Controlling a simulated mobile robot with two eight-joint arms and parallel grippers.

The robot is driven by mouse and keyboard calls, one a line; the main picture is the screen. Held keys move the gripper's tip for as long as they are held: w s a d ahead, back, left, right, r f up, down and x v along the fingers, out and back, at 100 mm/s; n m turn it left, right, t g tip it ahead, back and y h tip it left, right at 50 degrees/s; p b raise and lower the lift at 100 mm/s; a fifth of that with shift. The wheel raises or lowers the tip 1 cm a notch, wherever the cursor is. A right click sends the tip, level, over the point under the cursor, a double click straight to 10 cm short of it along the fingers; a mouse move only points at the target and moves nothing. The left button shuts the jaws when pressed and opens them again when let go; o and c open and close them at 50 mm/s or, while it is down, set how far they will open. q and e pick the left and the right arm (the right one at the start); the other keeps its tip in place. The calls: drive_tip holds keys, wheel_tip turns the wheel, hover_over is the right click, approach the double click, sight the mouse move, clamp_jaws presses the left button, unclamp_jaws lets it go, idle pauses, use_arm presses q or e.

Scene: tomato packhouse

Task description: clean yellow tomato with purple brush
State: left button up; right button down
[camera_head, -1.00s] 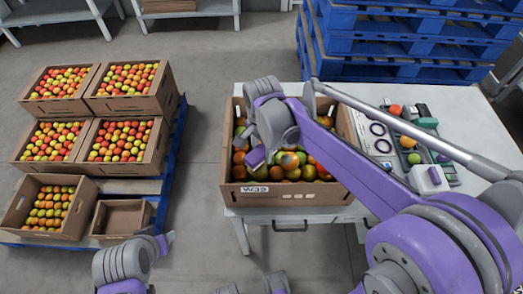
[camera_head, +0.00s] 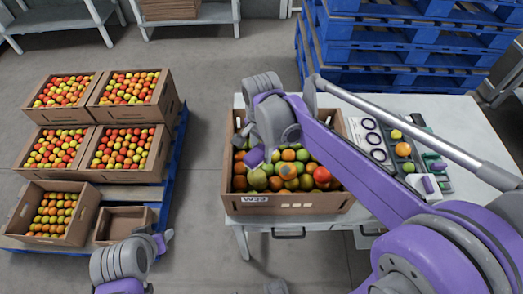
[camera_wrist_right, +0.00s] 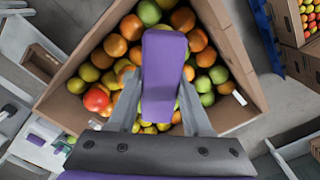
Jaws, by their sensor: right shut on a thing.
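My right gripper (camera_head: 262,150) is shut on a purple block-shaped thing (camera_wrist_right: 163,75), which looks like the purple brush. It holds it above the open cardboard crate (camera_head: 297,208) of mixed tomatoes. The brush's purple end (camera_head: 254,157) also shows in the head view; its bristles do not show. Yellowish tomatoes (camera_head: 257,180) lie among green, orange and red ones in the crate, and I cannot single one out. A yellow-orange tomato (camera_head: 396,134) sits on the dark tray at the right. My left gripper (camera_head: 164,238) is low at the left, away from the crate; its jaw opening is unclear.
The table (camera_head: 469,130) carries a dark tray (camera_head: 432,152), a white holder with a purple part (camera_head: 427,184), and a white board with dark rings (camera_head: 370,137). Cardboard crates of tomatoes (camera_head: 127,114) stand on a blue pallet at left. Blue pallets (camera_head: 400,50) are stacked behind.

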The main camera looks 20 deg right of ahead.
sight(252, 179)
use_arm(q)
drive_tip(key=shift+f, duration=0.1)
use_arm(e)
drive_tip(key=shift+f, duration=0.1)
use_arm(q)
drive_tip(key=shift+s+f+b, duration=0.2)
drive_tip(key=shift+f+b, duration=0.35)
drive_tip(key=shift+f, duration=0.1)
drive_tip(key=shift+s+f+b, duration=0.25)
drive_tip(key=shift+f+b, duration=0.3)
drive_tip(key=shift+f, duration=0.15)
drive_tip(key=shift+s+f+b, duration=0.2)
drive_tip(key=shift+f+b, duration=0.35)
drive_tip(key=shift+f, duration=0.1)
use_arm(e)
drive_tip(key=shift+s+a+f, duration=0.2)
drive_tip(key=shift+a+f, duration=0.1)
drive_tip(key=shift+f, duration=0.6)
drive_tip(key=shift+s+a+f, duration=0.2)
drive_tip(key=shift+a+f, duration=0.15)
drive_tip(key=shift+f, duration=0.5)
drive_tip(key=shift+s+a+f, duration=0.2)
drive_tip(key=shift+a+f, duration=0.1)
drive_tip(key=shift+f, duration=0.6)
use_arm(q)
drive_tip(key=shift+f, duration=0.3)
use_arm(e)
drive_tip(key=shift+f, duration=0.4)
drive_tip(key=shift+d, duration=0.1)
